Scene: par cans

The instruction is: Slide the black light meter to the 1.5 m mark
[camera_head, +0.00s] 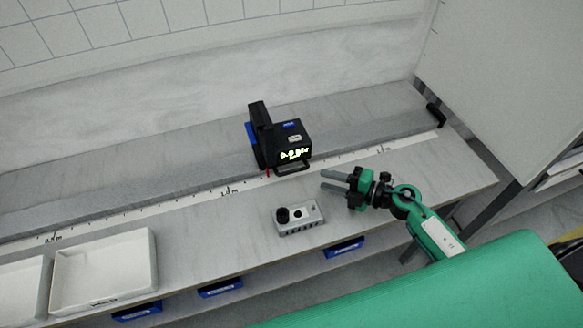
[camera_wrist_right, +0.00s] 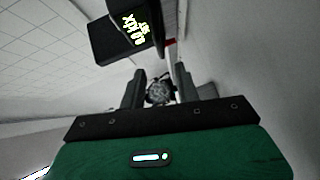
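The black light meter (camera_head: 262,140) stands upright on the white scale strip (camera_head: 335,160), with a lit green-yellow display on its front and a bar-like handle below it. Its red pointer (camera_head: 267,173) sits between the 1.0 m and 1.5 m marks, nearer 1.0 m. The 1.5 m mark (camera_head: 383,148) is to the right. My right gripper (camera_head: 326,180) is open and empty, to the right and in front of the meter, apart from it. In the wrist view the meter (camera_wrist_right: 108,42) is beyond the spread fingers (camera_wrist_right: 160,85). My left gripper is out of view.
White trays (camera_head: 103,268) stand at the left. A black handle-like part (camera_head: 436,115) is at the far right end. The strip right of the meter is clear.

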